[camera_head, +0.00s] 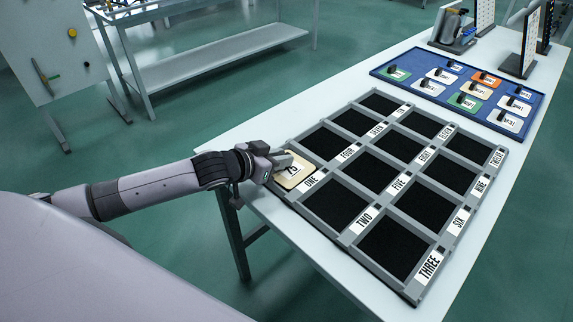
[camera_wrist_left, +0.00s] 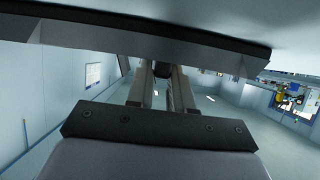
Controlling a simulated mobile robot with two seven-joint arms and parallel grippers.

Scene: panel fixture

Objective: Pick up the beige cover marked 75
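The beige cover (camera_head: 296,172) lies at the left corner of the grey grid tray (camera_head: 316,216), over the compartment labelled ONE. Dark print shows on it, but the gripper partly hides it and I cannot read the full number. My left gripper (camera_head: 284,161) reaches in from the left, with its fingers at the cover's upper side. In the left wrist view its two fingers (camera_wrist_left: 160,88) stand on either side of a narrow dark piece. I cannot tell whether they grip it. My right gripper is not in view.
The tray's other compartments are empty, with black floors. A blue mat (camera_head: 376,72) behind it holds several white, green and orange covers with black handles. Upright panels (camera_head: 524,45) stand at the table's far end. A white table (camera_head: 232,128) edge runs along the left.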

